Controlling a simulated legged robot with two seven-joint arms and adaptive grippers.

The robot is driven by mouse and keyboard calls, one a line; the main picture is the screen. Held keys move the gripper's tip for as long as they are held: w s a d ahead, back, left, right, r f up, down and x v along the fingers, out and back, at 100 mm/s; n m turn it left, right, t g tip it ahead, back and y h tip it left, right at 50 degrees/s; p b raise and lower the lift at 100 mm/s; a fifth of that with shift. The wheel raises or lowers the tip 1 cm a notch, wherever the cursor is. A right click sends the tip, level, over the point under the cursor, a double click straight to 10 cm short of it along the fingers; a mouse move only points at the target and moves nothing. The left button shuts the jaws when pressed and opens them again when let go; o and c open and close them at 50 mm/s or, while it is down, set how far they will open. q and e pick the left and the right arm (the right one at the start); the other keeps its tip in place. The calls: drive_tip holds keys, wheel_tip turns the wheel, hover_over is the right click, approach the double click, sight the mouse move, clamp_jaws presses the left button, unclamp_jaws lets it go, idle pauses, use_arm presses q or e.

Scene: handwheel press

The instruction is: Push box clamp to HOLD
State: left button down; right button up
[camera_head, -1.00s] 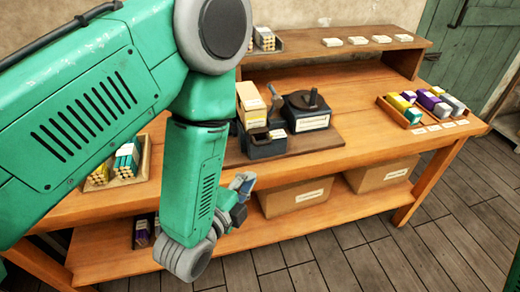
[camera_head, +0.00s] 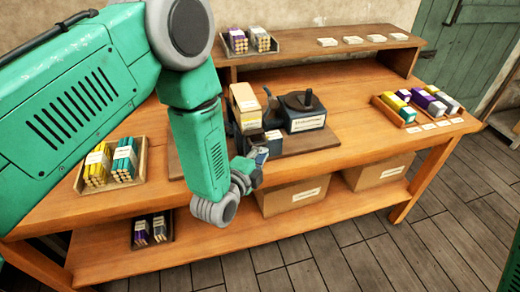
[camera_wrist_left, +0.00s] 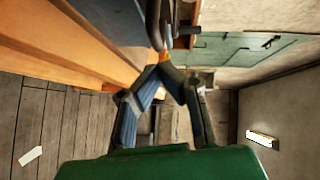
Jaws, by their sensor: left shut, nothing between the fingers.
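A dark blue-grey box clamp (camera_head: 272,141) with a lever (camera_head: 268,103) stands on a wooden board on the bench. A tan carton (camera_head: 243,99) with a white label sits upright at the clamp. My left gripper (camera_head: 261,154) is just in front of the clamp's near side, partly hidden by its own wrist. In the left wrist view its fingers (camera_wrist_left: 164,68) come together at the tips with nothing between them. Dark parts of the bench device show just past the fingertips; contact cannot be told. No HOLD marking is readable. My right gripper is not in view.
A dark handwheel press (camera_head: 303,108) with a white label stands right of the clamp. Trays of bundled sticks (camera_head: 112,166) lie at left; another tray (camera_head: 412,108) is at right. The bench's front right is clear.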

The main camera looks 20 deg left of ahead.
sight(257, 145)
use_arm(q)
drive_tip(key=shift+w+a+f, duration=0.2)
drive_tip(key=shift+w+a, duration=0.35)
drive_tip(key=shift+a, duration=0.2)
drive_tip(key=shift+w+a+b, duration=0.2)
drive_tip(key=shift+w+a, duration=0.05)
drive_tip(key=shift+w, duration=0.2)
drive_tip(key=shift+w+a+b, duration=0.2)
drive_tip(key=shift+w, duration=0.25)
drive_tip(key=shift+w+r, duration=0.1)
